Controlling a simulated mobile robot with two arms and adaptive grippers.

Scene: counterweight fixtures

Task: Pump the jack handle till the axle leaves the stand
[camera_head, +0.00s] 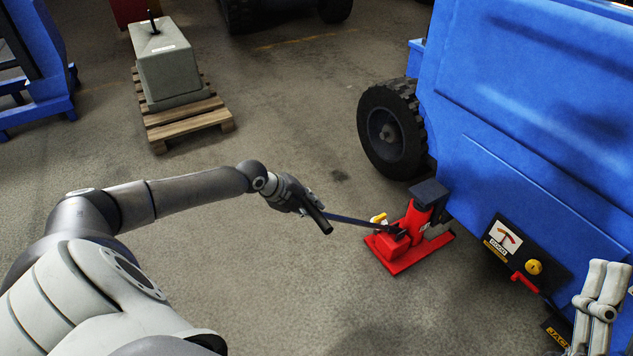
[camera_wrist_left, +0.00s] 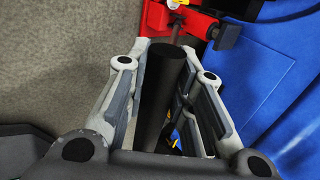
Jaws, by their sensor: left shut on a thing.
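A red jack (camera_head: 412,222) stands on its red base plate on the floor, against the lower edge of the blue machine (camera_head: 520,140). Its dark top block touches or nearly touches the blue body. The jack handle (camera_head: 355,221) sticks out to the left, nearly level, ending in a black grip. My left gripper (camera_head: 303,203) is shut on this grip; in the left wrist view the black grip (camera_wrist_left: 165,95) lies between the fingers. My right gripper (camera_head: 598,305) shows at the lower right edge, beside the machine's panel, its opening unclear. I cannot make out the axle or the stand.
A black wheel (camera_head: 390,132) is behind the jack. A panel with a gauge (camera_head: 504,240), a yellow knob (camera_head: 534,267) and a red lever (camera_head: 524,283) is on the machine's side. A grey block (camera_head: 168,70) sits on a wooden pallet (camera_head: 190,123). The middle floor is clear.

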